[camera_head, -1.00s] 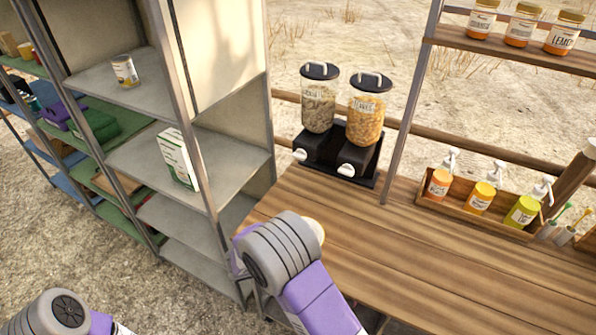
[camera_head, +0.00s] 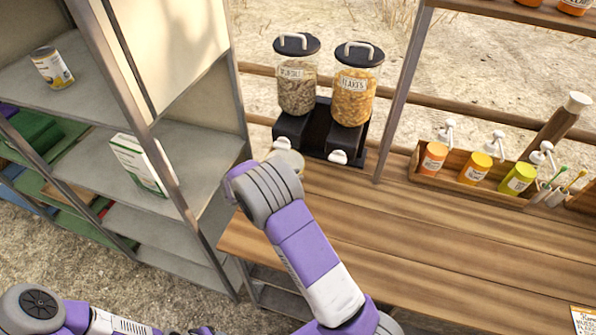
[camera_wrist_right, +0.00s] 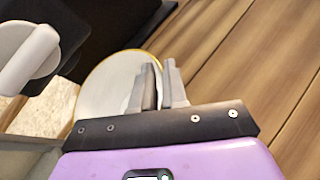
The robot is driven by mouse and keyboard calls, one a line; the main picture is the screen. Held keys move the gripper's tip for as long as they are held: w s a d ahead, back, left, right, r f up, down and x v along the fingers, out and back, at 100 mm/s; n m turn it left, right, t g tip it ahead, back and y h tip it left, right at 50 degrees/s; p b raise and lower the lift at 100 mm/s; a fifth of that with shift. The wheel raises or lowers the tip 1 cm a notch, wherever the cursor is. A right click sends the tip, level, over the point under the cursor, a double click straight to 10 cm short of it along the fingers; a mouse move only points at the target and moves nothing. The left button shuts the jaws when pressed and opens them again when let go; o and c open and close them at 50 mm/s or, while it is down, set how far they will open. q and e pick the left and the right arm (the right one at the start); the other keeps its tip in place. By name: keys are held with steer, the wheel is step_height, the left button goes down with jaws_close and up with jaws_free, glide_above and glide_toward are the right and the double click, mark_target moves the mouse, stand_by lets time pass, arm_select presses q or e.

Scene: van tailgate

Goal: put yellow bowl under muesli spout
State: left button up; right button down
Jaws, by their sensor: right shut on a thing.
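The muesli dispenser (camera_head: 297,85) is the left one of two clear jars with black lids on a black stand. Its white spout knob (camera_head: 282,144) faces me. The bowl (camera_head: 291,159), pale inside, shows only partly in the head view, just below that knob and behind my right wrist. In the right wrist view the bowl (camera_wrist_right: 105,88) has a thin yellow rim. My right gripper (camera_wrist_right: 160,78) is shut on the bowl's near right rim. A white knob (camera_wrist_right: 30,62) is close to the bowl's left side. I cannot tell whether the bowl rests on the counter. My left gripper is out of view.
The flakes dispenser (camera_head: 355,90) stands right of the muesli one. A metal shelf rack (camera_head: 205,150) is close on the left. A wooden tray (camera_head: 450,178) of pump bottles sits at the right. The wooden counter (camera_head: 400,240) between is clear.

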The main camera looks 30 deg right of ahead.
mark_target(303, 163)
steer(key=w+d, duration=0.3)
steer(key=d, duration=0.1)
steer(key=shift+w+d, duration=0.1)
steer(key=shift+w, duration=0.25)
steer(key=shift+f+b, duration=0.5)
steer(key=shift+f, duration=1.25)
steer(key=shift+f, duration=0.15)
steer(key=c, duration=1.1)
jaws_free()
steer(key=shift+c, duration=0.2)
